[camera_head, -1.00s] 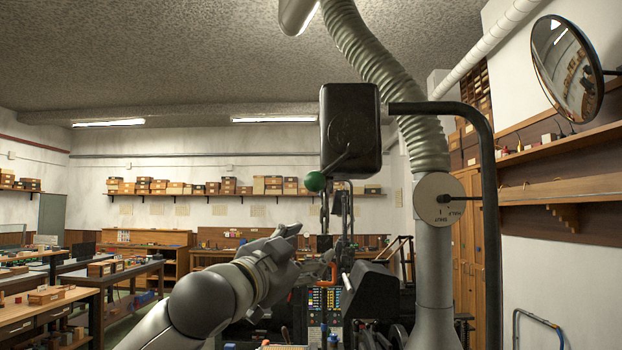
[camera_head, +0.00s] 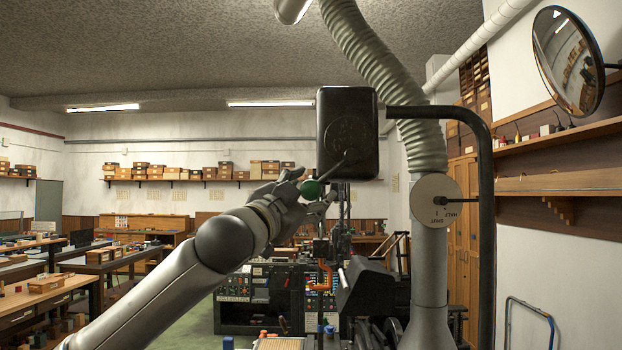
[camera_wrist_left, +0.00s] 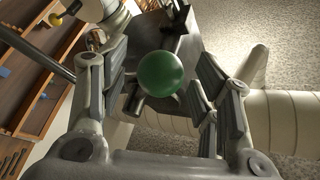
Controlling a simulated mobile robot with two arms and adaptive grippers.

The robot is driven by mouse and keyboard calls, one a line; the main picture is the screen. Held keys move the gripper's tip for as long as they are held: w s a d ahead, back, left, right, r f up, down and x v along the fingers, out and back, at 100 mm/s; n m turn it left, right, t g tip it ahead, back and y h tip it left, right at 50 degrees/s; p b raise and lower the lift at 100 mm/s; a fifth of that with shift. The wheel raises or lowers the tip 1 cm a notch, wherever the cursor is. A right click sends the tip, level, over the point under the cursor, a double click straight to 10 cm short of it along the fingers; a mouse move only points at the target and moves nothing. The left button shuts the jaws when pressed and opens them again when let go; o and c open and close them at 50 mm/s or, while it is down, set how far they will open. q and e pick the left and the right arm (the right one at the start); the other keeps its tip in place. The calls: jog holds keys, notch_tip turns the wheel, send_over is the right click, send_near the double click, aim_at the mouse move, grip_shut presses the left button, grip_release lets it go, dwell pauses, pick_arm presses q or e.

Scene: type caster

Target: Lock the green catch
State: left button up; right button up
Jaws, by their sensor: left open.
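The green ball knob (camera_head: 310,189) is the end of a short lever (camera_head: 333,169) on the black box (camera_head: 347,128), at the middle of the head view. I take it to be the green catch. My left gripper (camera_head: 311,191) is open at the knob, its fingers reaching around it in the head view. In the left wrist view the green knob (camera_wrist_left: 161,73) shows between the spread fingers of my left gripper (camera_wrist_left: 164,66). I cannot tell if either finger touches it. My right gripper is not in view.
A black bent pipe (camera_head: 487,200) runs right from the box and down. A ribbed grey hose (camera_head: 385,70) and a round marked dial (camera_head: 437,201) stand close on the right. Chains hang below the box, with an orange hook (camera_head: 324,277). A control panel (camera_head: 262,290) stands behind.

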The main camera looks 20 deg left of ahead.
pick_arm(q)
jog(key=shift+w+d+r, duration=0.15)
jog(key=shift+w+r, duration=0.05)
jog(key=shift+w, duration=0.45)
jog(key=shift+c, duration=0.4)
grip_shut()
